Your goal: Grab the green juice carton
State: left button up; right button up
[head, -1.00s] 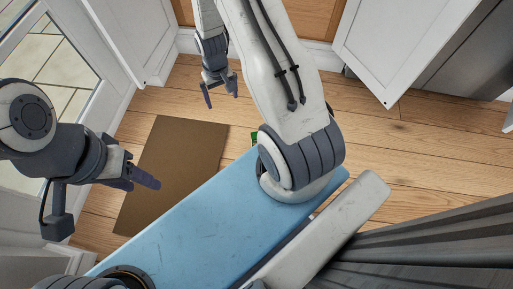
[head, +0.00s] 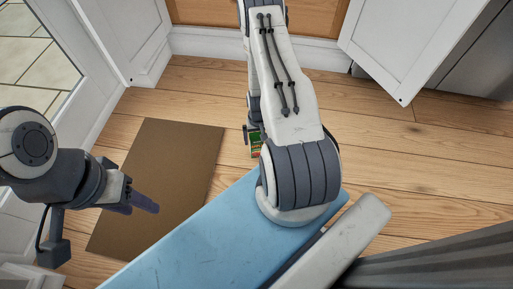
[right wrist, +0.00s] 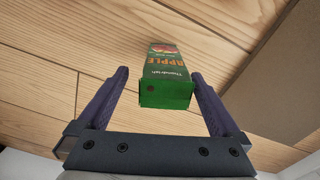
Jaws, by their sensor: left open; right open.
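The green juice carton (right wrist: 166,78) has a dark front marked "APPLE" and a green end. In the head view only a small part of the carton (head: 256,145) shows, beside my right arm, which hides the rest. My right gripper is open around the carton; in the head view it is mostly hidden behind its own arm. My left gripper (head: 143,203) is open and empty at the left, above the brown mat's near edge.
A brown mat (head: 165,180) lies on the wooden floor (head: 420,150). White cabinet doors (head: 400,45) stand open at the upper right, and a glass-paned white door (head: 60,60) is at the left. Floor right of my arm is clear.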

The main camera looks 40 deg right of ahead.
jog(key=f+b, duration=0.2)
jog(key=f, duration=0.1)
jog(key=f+b, duration=0.2)
jog(key=shift+w+a+f, duration=0.15)
jog(key=shift+w+a, duration=0.05)
jog(key=shift+w, duration=0.1)
grip_shut()
